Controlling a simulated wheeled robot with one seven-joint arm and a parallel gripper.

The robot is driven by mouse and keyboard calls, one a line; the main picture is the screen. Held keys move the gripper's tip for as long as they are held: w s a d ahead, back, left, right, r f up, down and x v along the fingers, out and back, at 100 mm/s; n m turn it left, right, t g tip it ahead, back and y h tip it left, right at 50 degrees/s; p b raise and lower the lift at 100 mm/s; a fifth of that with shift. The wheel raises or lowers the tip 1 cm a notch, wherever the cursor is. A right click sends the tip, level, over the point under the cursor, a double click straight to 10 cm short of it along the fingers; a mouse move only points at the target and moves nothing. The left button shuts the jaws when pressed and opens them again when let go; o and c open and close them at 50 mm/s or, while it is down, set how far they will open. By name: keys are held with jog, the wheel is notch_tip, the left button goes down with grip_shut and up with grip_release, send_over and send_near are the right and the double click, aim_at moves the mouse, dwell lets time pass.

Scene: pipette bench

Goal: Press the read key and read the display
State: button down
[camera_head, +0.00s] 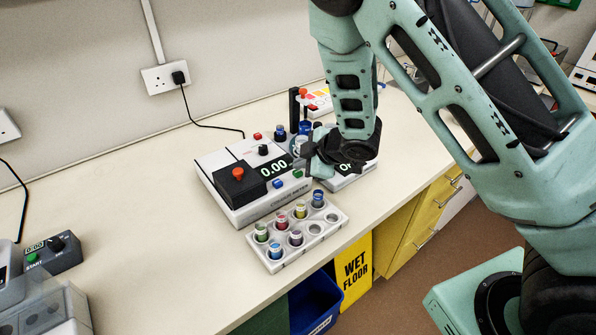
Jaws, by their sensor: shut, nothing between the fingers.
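A white meter (226,203) stands on the bench with a lit display (274,168) that reads 0.00. A black block with a red knob (238,174) sits at its left. A blue key (278,183) and a green key (297,174) lie below the display; I cannot read which is the read key. A red button (257,136) and a black knob (263,150) are behind the display. My gripper (308,158) is shut and empty, above the meter's right end, just right of the display. I cannot tell whether it touches anything.
A rack (277,264) of colour-capped vials stands in front of the meter. A second device (350,181) is partly hidden behind my gripper. Blue-capped bottles (280,132) stand behind. A timer (50,252) is at the left. The bench between is clear.

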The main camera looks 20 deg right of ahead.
aim_at(302, 177)
jog(key=shift+f+b, duration=0.35)
jog(key=shift+f, duration=0.1)
dwell(0.3)
jog(key=shift+r+p, duration=0.75)
jog(key=shift+r, duration=0.2)
notch_tip(302, 177, up, 6)
jog(key=p, duration=0.4)
jog(key=shift+p, duration=0.35)
dwell(0.4)
